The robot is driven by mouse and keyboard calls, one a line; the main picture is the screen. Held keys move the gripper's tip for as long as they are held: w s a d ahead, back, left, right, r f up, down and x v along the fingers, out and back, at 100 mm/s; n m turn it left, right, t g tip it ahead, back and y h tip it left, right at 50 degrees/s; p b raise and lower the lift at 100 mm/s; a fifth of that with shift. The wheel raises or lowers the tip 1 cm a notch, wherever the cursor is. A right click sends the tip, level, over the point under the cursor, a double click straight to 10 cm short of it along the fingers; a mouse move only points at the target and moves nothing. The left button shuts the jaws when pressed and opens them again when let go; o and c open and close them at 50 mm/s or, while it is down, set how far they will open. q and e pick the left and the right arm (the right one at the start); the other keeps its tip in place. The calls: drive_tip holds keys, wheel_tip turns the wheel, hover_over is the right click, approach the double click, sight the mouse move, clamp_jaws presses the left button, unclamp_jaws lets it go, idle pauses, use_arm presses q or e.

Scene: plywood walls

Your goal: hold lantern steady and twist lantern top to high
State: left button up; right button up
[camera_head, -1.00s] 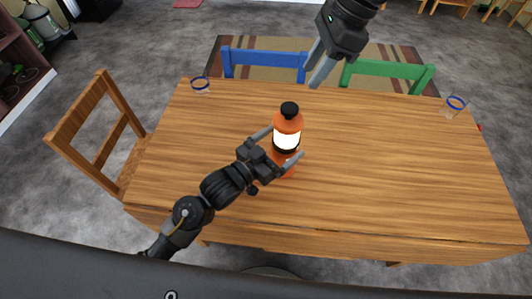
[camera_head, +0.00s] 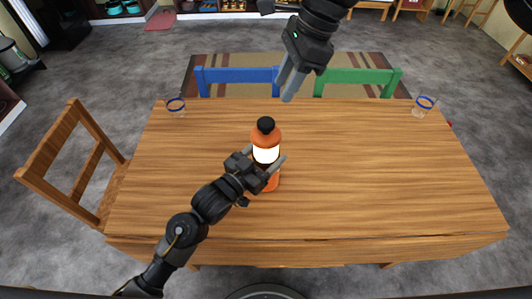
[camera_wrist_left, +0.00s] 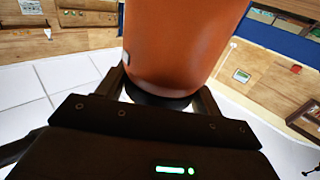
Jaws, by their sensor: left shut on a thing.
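The lantern (camera_head: 266,153) stands upright on the wooden table, orange with a black top knob (camera_head: 265,125) and a bright white lit band. My left gripper (camera_head: 264,172) is shut around the lantern's body from the near left side, with a finger on either side. In the left wrist view the lantern's orange body (camera_wrist_left: 178,45) fills the space between the fingers, its dark end below. My right gripper (camera_head: 290,82) is open and empty, above the table's far edge, beyond and to the right of the lantern, apart from it.
A blue chair (camera_head: 238,76) and a green chair (camera_head: 358,77) stand behind; a wooden chair (camera_head: 75,165) stands left.

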sight(267, 137)
drive_tip(key=o, duration=0.3)
drive_tip(key=shift+a+r, duration=0.1)
drive_tip(key=shift+a, duration=0.05)
drive_tip(key=o, duration=0.9)
drive_tip(key=a+f+n+h, duration=0.2)
drive_tip(key=a+f+h, duration=0.1)
drive_tip(key=a, duration=0.1)
drive_tip(key=shift+s+f+n+t+h, duration=0.35)
drive_tip(key=shift+n+t+h, duration=0.05)
drive_tip(key=shift+w+d+f+n, duration=0.1)
drive_tip(key=shift+w+f+n, duration=0.1)
drive_tip(key=shift+f+n, duration=0.1)
drive_tip(key=shift+d+n, duration=0.2)
drive_tip(key=shift+n, duration=0.1)
wheel_tip(267, 137, down, 12)
drive_tip(key=shift+r, duration=0.1)
drive_tip(key=c, duration=1.1)
drive_tip(key=shift+o, duration=0.2)
drive_tip(key=shift+a+n, duration=0.1)
drive_tip(key=shift+n, duration=1.3)
